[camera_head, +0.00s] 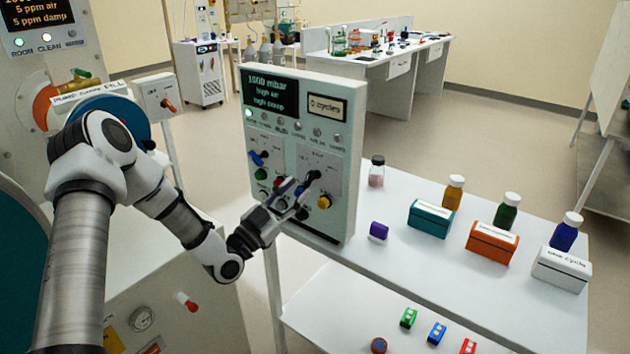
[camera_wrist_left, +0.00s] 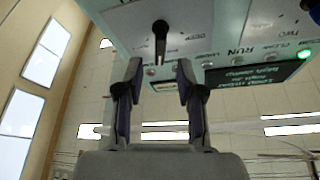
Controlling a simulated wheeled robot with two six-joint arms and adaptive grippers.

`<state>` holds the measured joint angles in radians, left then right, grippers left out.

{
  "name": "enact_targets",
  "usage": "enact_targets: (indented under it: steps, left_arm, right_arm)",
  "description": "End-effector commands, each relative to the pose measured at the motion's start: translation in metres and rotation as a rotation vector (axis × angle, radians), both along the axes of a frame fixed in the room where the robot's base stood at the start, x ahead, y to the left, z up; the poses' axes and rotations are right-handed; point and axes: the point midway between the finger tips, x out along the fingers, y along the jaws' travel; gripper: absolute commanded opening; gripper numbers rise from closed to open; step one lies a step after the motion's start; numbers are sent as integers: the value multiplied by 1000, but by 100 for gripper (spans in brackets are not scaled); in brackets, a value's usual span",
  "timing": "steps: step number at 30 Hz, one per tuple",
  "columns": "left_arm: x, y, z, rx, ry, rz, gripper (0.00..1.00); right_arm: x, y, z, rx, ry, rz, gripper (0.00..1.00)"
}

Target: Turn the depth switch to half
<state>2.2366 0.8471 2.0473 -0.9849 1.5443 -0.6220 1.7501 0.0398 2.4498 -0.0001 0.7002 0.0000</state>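The depth switch (camera_head: 313,176) is a black lever on the right-hand plate of the upright control panel (camera_head: 343,152). It also shows in the left wrist view (camera_wrist_left: 160,40), near a label reading DEEP. Its exact setting is too small to read. My left gripper (camera_head: 297,190) is in front of the panel, close to the lever. In the left wrist view its two fingers (camera_wrist_left: 160,70) are apart, with the lever in line with the gap just beyond the tips. Nothing is held. My right gripper is not in view.
A blue-handled switch (camera_head: 259,157) is left of the depth switch. A yellow button (camera_head: 324,202) is just below it, and a green button (camera_head: 261,174) is lower left. Bottles and labelled boxes (camera_head: 431,219) stand on the white table (camera_head: 400,255) to the right.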

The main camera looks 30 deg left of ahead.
Motion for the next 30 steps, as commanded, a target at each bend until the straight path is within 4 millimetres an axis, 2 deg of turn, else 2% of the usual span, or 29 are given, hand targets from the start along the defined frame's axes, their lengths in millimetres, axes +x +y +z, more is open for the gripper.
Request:
enact_targets:
  steps: [3,7,11,17,20,21,30]
  left_arm:
    - [23,-7,10,6,0,-4,38]
    - [42,-10,18,4,-1,-2,38]
    - [50,-11,20,0,0,-1,38]
    - [51,-11,20,-1,0,0,38]
    - [50,-11,20,-1,0,0,6]
    - [50,-11,20,-1,0,0,0]
    - [50,-11,20,-6,1,0,0]
  right_arm:
    - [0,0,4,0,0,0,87]
    - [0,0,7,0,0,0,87]
    - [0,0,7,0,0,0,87]
    - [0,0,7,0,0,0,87]
    - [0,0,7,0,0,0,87]
    - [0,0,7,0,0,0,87]
    - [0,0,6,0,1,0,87]
